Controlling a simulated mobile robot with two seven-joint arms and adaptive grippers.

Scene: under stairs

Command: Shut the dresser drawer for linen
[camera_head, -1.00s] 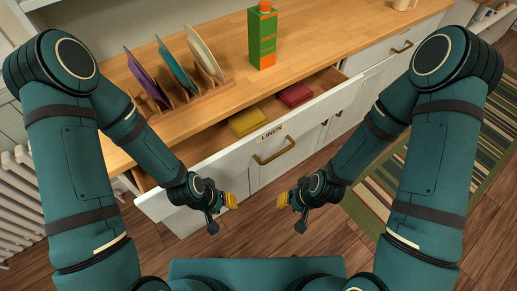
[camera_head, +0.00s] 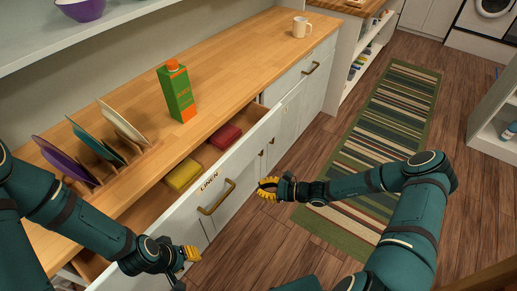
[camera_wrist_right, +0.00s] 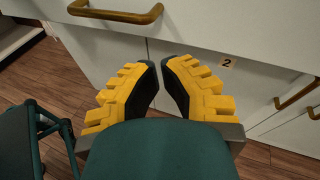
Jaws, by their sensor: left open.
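The white dresser drawer labelled LINEN (camera_head: 209,182) is pulled out under the wooden top. Its front has a brass handle (camera_head: 217,197). A yellow folded cloth (camera_head: 183,174) and a red one (camera_head: 225,136) lie inside. My left gripper (camera_head: 191,254) is open and empty, low beside the near left part of the drawer front. My right gripper (camera_head: 266,189) is to the right of the handle, in front of the dresser and apart from the handle. In the right wrist view its yellow fingers (camera_wrist_right: 163,75) have a narrow gap with nothing between them.
The dresser top (camera_head: 230,75) holds a plate rack (camera_head: 125,158) with several plates, a green carton (camera_head: 177,95) and a white mug (camera_head: 301,27). A striped rug (camera_head: 385,125) lies on the wooden floor to the right. The floor between is clear.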

